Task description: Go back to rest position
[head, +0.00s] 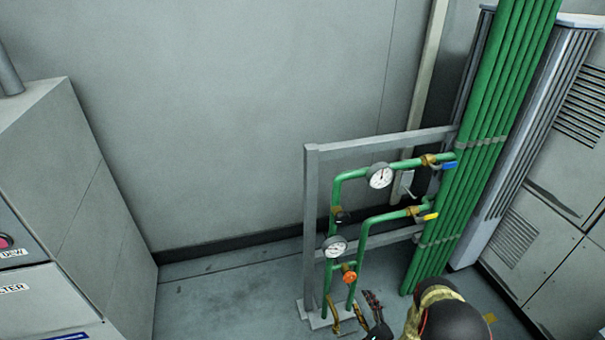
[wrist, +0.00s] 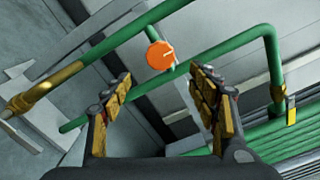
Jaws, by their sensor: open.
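My gripper (wrist: 160,95) is open in the wrist view, with its two yellow-padded fingers apart and nothing between them. An orange round knob (wrist: 161,55) on a green pipe shows just beyond the fingertips, apart from them. In the head view the same orange knob (head: 349,277) sits low on the green pipe stand. My gripper (head: 365,312) is at the bottom of the head view, right of the lower pipes and close to them. My dark arm partly hides the floor there.
The grey frame (head: 311,230) carries green pipes, an upper gauge (head: 380,176), a lower gauge (head: 334,246), a blue-handled valve (head: 449,165) and a yellow-handled valve (head: 430,216). A bundle of green pipes (head: 480,150) rises at right. Grey cabinets stand at both sides. Floor (head: 225,295) at left is clear.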

